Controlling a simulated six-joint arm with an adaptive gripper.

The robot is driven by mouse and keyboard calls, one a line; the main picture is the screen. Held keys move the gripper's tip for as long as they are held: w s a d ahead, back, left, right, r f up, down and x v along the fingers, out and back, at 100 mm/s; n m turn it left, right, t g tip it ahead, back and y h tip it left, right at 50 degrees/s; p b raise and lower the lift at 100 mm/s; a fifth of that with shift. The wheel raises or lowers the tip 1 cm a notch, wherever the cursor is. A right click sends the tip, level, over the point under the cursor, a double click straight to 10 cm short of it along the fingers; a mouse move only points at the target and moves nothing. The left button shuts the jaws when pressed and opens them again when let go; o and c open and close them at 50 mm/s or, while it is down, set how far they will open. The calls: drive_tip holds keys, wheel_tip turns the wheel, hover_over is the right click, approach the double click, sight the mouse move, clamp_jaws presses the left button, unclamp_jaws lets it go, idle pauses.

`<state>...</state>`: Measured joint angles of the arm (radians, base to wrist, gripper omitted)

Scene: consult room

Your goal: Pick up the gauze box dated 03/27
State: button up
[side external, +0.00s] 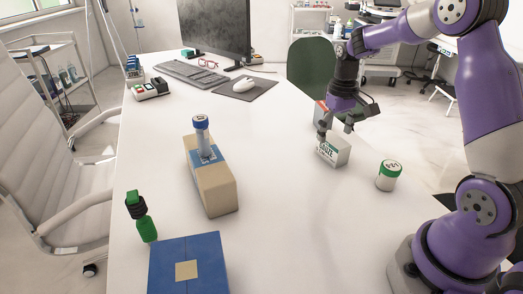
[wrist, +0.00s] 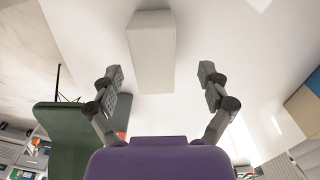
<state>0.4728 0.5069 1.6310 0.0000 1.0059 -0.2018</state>
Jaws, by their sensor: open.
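A white box with green lettering, which looks like a gauze box (side external: 331,152), stands on the white table; any date on it is too small to read. My gripper (side external: 337,130) is just above it, pointing down, with its fingers apart and empty. In the wrist view, a plain white box face (wrist: 152,48) lies between and beyond the fingertips of my gripper (wrist: 160,71), a little left of centre. A second box with an orange-red face (side external: 321,112) stands close behind, partly hidden by my gripper; its date does not show.
Keyboard (side external: 192,74) and monitor (side external: 214,28) stand behind.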

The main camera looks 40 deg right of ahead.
sight(334, 139)
drive_tip(key=f, duration=0.5)
drive_tip(key=shift+w+d+f, duration=0.2)
drive_tip(key=shift+d+f, duration=0.15)
drive_tip(key=shift+f, duration=0.05)
drive_tip(key=c, duration=1.2)
